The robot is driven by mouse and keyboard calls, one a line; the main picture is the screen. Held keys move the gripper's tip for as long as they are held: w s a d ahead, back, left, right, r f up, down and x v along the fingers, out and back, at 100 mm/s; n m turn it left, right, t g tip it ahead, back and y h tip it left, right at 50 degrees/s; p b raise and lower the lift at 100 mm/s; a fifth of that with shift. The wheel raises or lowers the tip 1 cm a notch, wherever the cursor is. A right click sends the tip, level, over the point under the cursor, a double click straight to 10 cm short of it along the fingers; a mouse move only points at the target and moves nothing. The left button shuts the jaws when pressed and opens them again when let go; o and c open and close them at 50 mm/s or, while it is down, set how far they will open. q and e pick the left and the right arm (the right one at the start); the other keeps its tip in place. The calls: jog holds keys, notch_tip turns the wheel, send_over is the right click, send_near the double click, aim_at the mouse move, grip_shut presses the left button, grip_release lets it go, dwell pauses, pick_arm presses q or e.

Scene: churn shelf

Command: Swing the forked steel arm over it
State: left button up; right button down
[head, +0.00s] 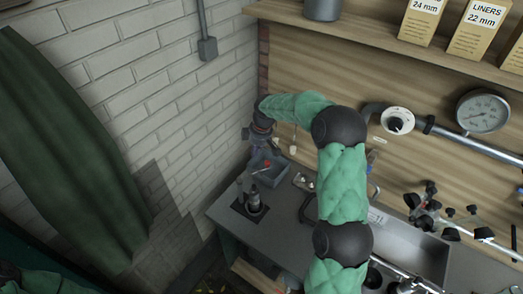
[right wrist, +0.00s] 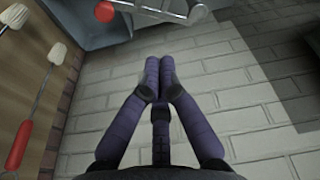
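My right gripper (head: 262,156) hangs over the back left corner of the bench, small and dark in the head view. In the right wrist view its two purple fingers (right wrist: 159,78) come together at the tips, with nothing visible between them. A pale grey metal piece (right wrist: 178,10) with red on it shows at the top edge there, beyond the fingertips and apart from them. It is cut off, and I cannot tell whether it is the forked steel arm. I cannot pick out that arm in the head view. My left gripper is not in view.
A blue-grey bin (head: 270,176) sits in the bench corner below my right gripper. A dark upright fitting (head: 253,203) stands in front of it. A red-handled brush (right wrist: 18,146) hangs on the wooden wall. A white brick wall (head: 150,85) bounds the left. A sink (head: 425,255) is at right.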

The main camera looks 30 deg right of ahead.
jog(key=w+d+r+m+t+p, duration=0.1)
jog(key=w+d+m+p, duration=0.2)
jog(key=d+m, duration=0.1)
jog(key=shift+w+d+t+p, duration=0.35)
jog(key=shift+d+t, duration=0.05)
jog(key=shift+d, duration=0.15)
jog(key=p, duration=0.3)
send_over(254, 172)
jog(key=w+d, duration=0.2)
jog(key=d, duration=0.3)
notch_tip(254, 172, down, 10)
jog(key=shift+s, duration=0.25)
jog(key=shift+s+d, duration=0.1)
